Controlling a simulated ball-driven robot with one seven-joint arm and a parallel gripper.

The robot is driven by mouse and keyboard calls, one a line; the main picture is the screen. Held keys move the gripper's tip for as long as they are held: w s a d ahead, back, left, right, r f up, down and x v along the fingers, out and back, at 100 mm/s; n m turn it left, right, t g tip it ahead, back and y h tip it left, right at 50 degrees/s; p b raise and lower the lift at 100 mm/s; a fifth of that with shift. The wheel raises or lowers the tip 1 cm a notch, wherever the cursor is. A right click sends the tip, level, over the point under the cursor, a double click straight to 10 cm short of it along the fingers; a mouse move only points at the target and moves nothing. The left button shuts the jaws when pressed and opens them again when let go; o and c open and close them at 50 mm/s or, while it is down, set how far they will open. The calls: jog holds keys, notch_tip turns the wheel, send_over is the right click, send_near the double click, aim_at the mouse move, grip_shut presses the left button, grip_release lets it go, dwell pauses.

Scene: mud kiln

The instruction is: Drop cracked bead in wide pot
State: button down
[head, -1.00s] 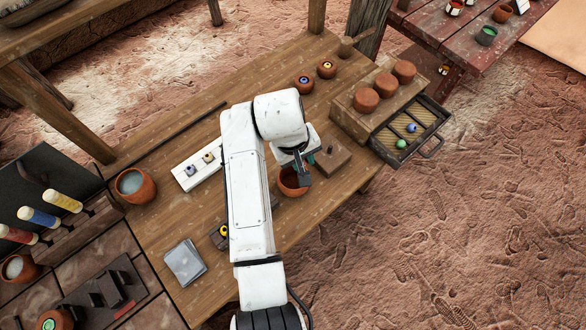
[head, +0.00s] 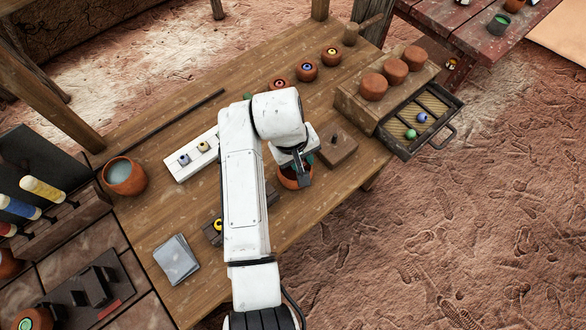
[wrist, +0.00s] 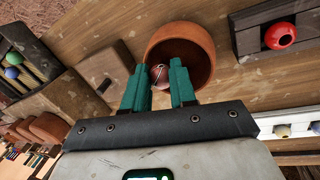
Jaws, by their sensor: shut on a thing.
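A reddish-brown bead with a pale crack line (wrist: 159,77) sits between the teal fingertips of my gripper (wrist: 160,86) in the wrist view. My gripper is shut on it. Behind the bead in that view is the wide clay pot (wrist: 204,50), its open mouth facing the camera. The bead shows against the pot's mouth, near its rim. In the head view my gripper (head: 301,176) is over the pot (head: 290,183), which it partly hides. The bead cannot be made out in the head view.
A wooden block with a peg (head: 337,150) stands right of the pot. Beyond it are an open drawer (head: 438,118) with beads and a box (head: 350,103) bearing clay lids. Small pots (head: 307,70) stand at the back. A white strip (head: 180,172) lies left of my arm.

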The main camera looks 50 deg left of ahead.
jog(key=c, duration=0.8)
grip_release()
jog(key=b+v, duration=0.1)
jog(key=v, duration=1)
jog(key=shift+d+f, duration=0.1)
jog(key=shift+f, duration=0.05)
